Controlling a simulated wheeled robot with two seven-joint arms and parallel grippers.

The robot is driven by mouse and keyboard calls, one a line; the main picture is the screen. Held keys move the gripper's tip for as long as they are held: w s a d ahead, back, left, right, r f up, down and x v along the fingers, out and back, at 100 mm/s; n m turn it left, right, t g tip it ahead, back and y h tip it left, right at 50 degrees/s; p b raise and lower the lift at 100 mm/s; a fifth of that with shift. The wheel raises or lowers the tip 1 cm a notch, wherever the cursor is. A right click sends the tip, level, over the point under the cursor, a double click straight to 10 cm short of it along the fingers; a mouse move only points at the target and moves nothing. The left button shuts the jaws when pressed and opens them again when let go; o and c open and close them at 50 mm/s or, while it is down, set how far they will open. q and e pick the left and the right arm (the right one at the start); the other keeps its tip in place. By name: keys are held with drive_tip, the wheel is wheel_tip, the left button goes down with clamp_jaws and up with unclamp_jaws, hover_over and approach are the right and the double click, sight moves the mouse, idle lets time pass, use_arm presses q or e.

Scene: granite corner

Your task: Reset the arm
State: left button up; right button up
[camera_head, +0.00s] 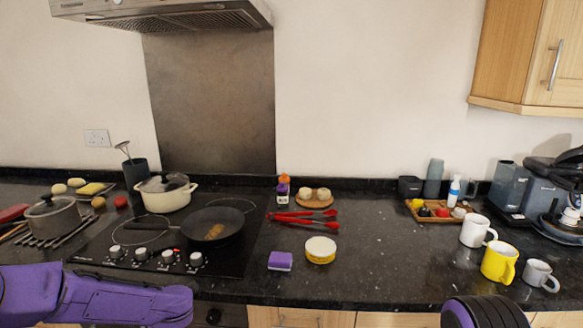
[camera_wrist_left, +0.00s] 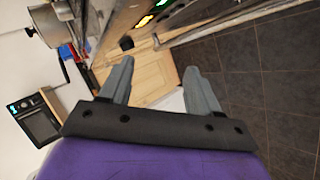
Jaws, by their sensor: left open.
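My left arm (camera_head: 95,298), in a purple cover, comes in from the left in the head view, low in front of the counter's front edge. Its gripper does not show there. In the left wrist view, my left gripper (camera_wrist_left: 158,90) has its two grey fingers spread apart with nothing between them. Beyond the fingers are a wooden cabinet front and dark floor tiles. A purple and black part of my right arm (camera_head: 485,312) shows at the bottom right of the head view. The right gripper is not in view.
The dark counter (camera_head: 380,265) holds a hob with a black frying pan (camera_head: 212,226), a white pot (camera_head: 167,193), red tongs (camera_head: 303,220), a purple sponge (camera_head: 280,261), a yellow tin (camera_head: 321,250), a yellow mug (camera_head: 499,262) and white mugs. The counter's middle right is clear.

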use_arm(q)
drive_tip(key=s+d+f+m+t+h, duration=0.1)
drive_tip(key=s+d+f+m+h, duration=0.1)
drive_tip(key=s+d+f+m, duration=0.4)
drive_tip(key=s+d+f+m+t+h, duration=0.1)
drive_tip(key=s+f+m+h, duration=0.1)
drive_tip(key=s+f+m, duration=0.7)
drive_tip(key=s+f+m+g, duration=0.2)
drive_tip(key=s+f, duration=0.1)
drive_tip(key=s, duration=0.8)
drive_tip(key=s+f+m+g+h, duration=0.1)
drive_tip(key=s+f+m+g, duration=0.1)
drive_tip(key=s, duration=0.9)
drive_tip(key=shift+a+f+m+h, duration=0.2)
drive_tip(key=shift+f+m+h, duration=0.1)
drive_tip(key=shift+f+m, duration=0.25)
